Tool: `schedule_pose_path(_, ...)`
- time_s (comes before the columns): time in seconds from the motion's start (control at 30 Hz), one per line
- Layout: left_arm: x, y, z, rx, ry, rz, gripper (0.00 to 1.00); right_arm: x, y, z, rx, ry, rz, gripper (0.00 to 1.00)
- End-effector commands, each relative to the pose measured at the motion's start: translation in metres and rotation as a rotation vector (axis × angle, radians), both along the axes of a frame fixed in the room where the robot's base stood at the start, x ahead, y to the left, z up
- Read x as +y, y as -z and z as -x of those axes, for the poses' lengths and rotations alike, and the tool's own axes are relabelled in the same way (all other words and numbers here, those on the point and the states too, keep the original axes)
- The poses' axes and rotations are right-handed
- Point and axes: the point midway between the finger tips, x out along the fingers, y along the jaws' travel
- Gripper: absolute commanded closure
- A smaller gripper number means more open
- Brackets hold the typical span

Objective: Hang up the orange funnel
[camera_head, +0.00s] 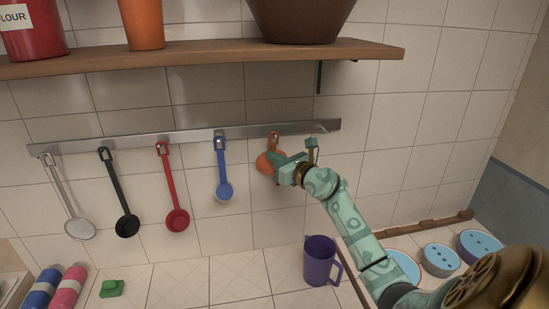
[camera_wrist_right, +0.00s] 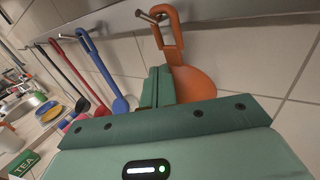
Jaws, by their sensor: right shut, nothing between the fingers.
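The orange funnel (camera_head: 265,163) hangs at the right part of the metal rail (camera_head: 190,133). In the right wrist view its loop is around a hook (camera_wrist_right: 150,16), and the wide body of the funnel (camera_wrist_right: 195,83) hangs below. My right gripper (camera_head: 278,166) is at the funnel, partly covering it in the head view. In the right wrist view its green fingers (camera_wrist_right: 157,88) are shut together with nothing between them, in front of the funnel's left side. I cannot tell whether they touch it. My left gripper is not in view.
A blue ladle (camera_head: 224,180), a red ladle (camera_head: 172,192), a black ladle (camera_head: 119,197) and a strainer (camera_head: 66,200) hang left of the funnel. A wooden shelf (camera_head: 200,56) runs above the rail. A purple mug (camera_head: 318,262) stands on the counter below my right arm.

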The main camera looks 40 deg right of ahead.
Motion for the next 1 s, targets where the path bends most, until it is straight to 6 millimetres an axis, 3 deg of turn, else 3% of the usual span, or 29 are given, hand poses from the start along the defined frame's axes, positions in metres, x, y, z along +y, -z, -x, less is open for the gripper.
schedule_pose_path(1.0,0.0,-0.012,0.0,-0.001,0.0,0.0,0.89,0.006,0.0,0.011,0.001,0.0,0.0,1.0)
